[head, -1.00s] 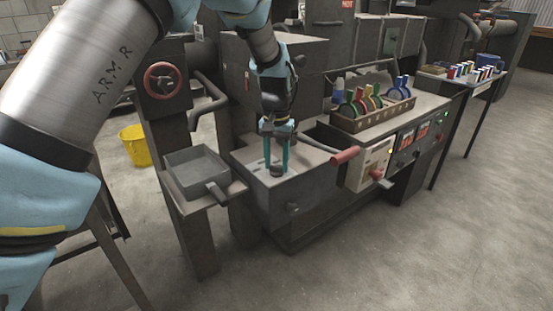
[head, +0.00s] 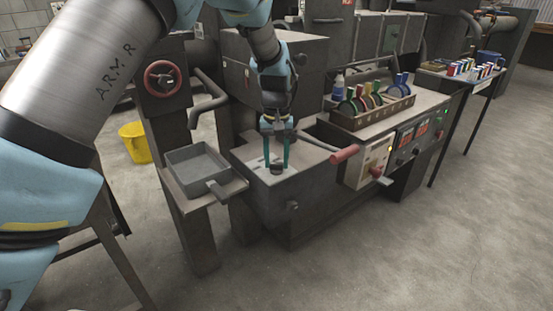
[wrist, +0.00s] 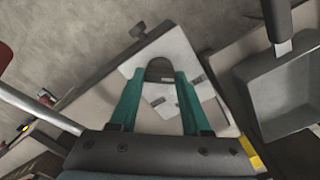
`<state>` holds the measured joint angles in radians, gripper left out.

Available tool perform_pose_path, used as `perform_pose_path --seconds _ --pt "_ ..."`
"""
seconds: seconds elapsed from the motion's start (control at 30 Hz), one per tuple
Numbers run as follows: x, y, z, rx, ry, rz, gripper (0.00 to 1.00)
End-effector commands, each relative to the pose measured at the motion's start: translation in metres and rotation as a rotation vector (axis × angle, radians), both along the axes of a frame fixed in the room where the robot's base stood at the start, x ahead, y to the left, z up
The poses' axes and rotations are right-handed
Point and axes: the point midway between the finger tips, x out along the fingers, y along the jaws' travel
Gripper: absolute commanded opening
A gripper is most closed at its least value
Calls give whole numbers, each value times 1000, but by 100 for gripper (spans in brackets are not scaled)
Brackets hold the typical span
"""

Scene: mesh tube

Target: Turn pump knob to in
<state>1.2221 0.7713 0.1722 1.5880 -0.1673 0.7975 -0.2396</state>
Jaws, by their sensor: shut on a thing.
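A dark round knob (wrist: 159,69) sits between the green fingertips of my gripper (wrist: 160,75) in the wrist view. It stands over a pale plate with small marks (wrist: 166,98), which I cannot read. In the head view, my gripper (head: 277,166) points straight down at the top of the grey machine box (head: 252,160), with the dark knob (head: 277,170) low between its fingers. My gripper is shut on the knob. The fingers hide part of the knob's sides, and its pointing direction is hard to tell.
A grey pan (head: 198,165) stands left of the box. A red-handled lever (head: 345,153) sticks out on the right, close to the box. A rack of coloured handles (head: 372,108) stands behind it. A smaller side knob (head: 291,206) is on the box front. The floor at right is clear.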

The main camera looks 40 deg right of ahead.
Motion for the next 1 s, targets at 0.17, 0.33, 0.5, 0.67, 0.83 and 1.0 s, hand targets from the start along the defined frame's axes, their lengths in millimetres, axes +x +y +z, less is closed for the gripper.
perform_pose_path --seconds 0.17,0.33,0.5,0.67,0.83,1.0 --pt "1 -1 1 -4 -1 2 60" --pt "0 0 0 -2 -1 1 78" --pt "0 0 0 -1 0 1 78" --pt "1 -1 6 -4 -1 0 78" --pt "1 -1 31 -6 -2 1 78" --pt "1 -1 66 -7 -2 1 78"
